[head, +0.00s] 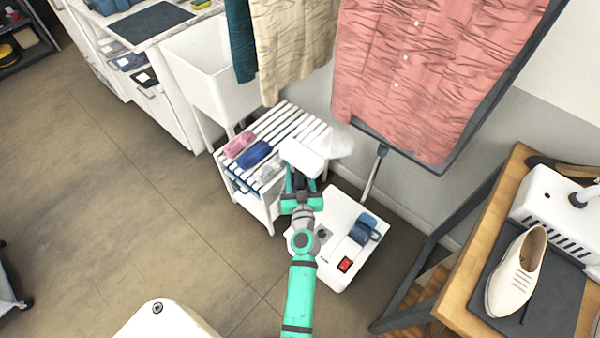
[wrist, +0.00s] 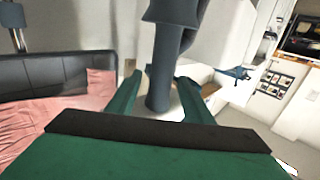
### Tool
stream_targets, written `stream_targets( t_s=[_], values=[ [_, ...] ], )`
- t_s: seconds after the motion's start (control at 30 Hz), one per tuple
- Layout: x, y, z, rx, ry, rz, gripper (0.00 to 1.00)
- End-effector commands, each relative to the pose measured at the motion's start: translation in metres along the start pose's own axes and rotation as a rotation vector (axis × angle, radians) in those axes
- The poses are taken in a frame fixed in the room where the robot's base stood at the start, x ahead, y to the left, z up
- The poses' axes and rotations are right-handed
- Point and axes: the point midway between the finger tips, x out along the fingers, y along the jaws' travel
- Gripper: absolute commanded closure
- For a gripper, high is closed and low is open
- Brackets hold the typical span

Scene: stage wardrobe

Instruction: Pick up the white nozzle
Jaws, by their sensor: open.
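The white nozzle (head: 303,157) shows in the head view as a pale block just beyond my gripper (head: 299,180), beside the slatted shelf. In the wrist view, a dark blue-grey stem (wrist: 160,88) stands between the two green fingers of my gripper (wrist: 159,82). The fingers are open, one on each side of the stem. Whether either finger touches it I cannot tell. My arm hides part of the white steamer base (head: 338,272), which has a red switch.
A white slatted rack (head: 286,118) with pink and blue folded items stands left of my gripper. A pink shirt (head: 405,70) hangs over a dark board behind. A wooden table (head: 462,277) with a white shoe (head: 516,272) is at right. Open floor lies at left.

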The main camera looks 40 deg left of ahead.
Motion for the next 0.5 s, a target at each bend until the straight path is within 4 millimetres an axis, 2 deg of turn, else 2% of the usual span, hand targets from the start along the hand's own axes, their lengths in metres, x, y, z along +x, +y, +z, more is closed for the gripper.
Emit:
stream_targets(
  t_s=[0.27,0.33,0.47,0.5],
  values=[
    [0.0034,-0.0001,0.0002,0.000,0.000,0.000,0.53],
    [0.0034,-0.0001,0.0001,0.000,0.000,0.000,0.65],
    [0.0033,-0.0001,0.0002,0.000,0.000,0.000,0.96],
    [0.0033,-0.0001,0.0002,0.000,0.000,0.000,1.00]
  ],
)
